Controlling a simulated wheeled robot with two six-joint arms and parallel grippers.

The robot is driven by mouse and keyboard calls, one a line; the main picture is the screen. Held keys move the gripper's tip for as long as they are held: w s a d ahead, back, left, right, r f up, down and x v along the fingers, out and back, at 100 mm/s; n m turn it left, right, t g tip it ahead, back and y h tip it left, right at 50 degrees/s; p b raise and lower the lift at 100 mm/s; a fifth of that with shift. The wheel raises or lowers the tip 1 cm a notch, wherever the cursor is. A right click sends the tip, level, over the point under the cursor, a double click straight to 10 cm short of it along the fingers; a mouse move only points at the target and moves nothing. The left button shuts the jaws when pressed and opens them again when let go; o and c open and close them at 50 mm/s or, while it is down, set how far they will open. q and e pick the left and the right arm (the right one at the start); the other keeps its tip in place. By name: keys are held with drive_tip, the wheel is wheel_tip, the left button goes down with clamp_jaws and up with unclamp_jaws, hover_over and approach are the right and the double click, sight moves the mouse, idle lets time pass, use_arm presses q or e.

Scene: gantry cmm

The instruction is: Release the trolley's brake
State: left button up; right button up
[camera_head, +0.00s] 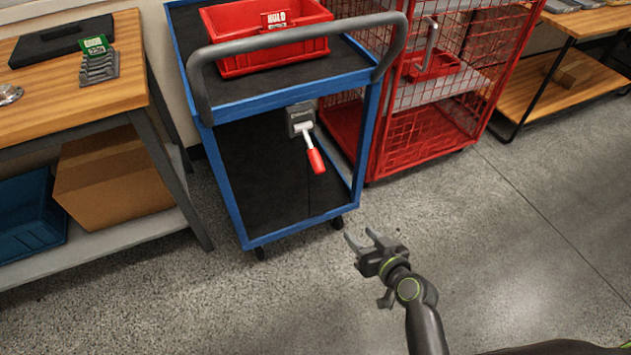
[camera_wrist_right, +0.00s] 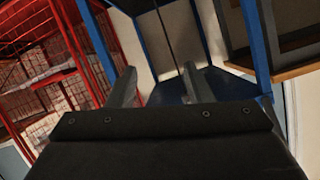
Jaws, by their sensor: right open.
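The blue trolley (camera_head: 231,194) stands against the wall with a grey push handle (camera_head: 290,38) across its near top edge. A brake lever with a red grip (camera_head: 316,161) hangs from a grey box (camera_head: 300,115) on the trolley's near side, tilted down to the right. My right gripper (camera_head: 361,236) is open and empty, below and right of the lever and apart from it. In the right wrist view its two fingers (camera_wrist_right: 157,88) stand apart, with the trolley's blue frame (camera_wrist_right: 256,45) beyond. My left gripper is not in view.
A red bin (camera_head: 245,65) with a HOLD sign sits on the trolley's top shelf. A red mesh cage (camera_head: 430,130) stands close to its right. A wooden workbench (camera_head: 100,85) with a cardboard box beneath is at left. The floor in front is clear.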

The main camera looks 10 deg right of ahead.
sight(322, 167)
wheel_tip(322, 167, up, 10)
drive_tip(key=w+a+n+t+y+b, duration=0.1)
drive_tip(key=a+n+t+y+b, duration=0.1)
drive_tip(key=t+y+b, duration=0.15)
drive_tip(key=shift+h, duration=0.45)
drive_tip(key=x, duration=1.7)
drive_tip(key=shift+f, duration=0.2)
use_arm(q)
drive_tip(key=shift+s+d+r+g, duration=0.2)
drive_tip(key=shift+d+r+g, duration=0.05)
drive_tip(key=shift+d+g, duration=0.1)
use_arm(e)
drive_tip(key=shift+c, duration=0.5)
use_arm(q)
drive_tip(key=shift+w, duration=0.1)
use_arm(e)
clamp_jaws()
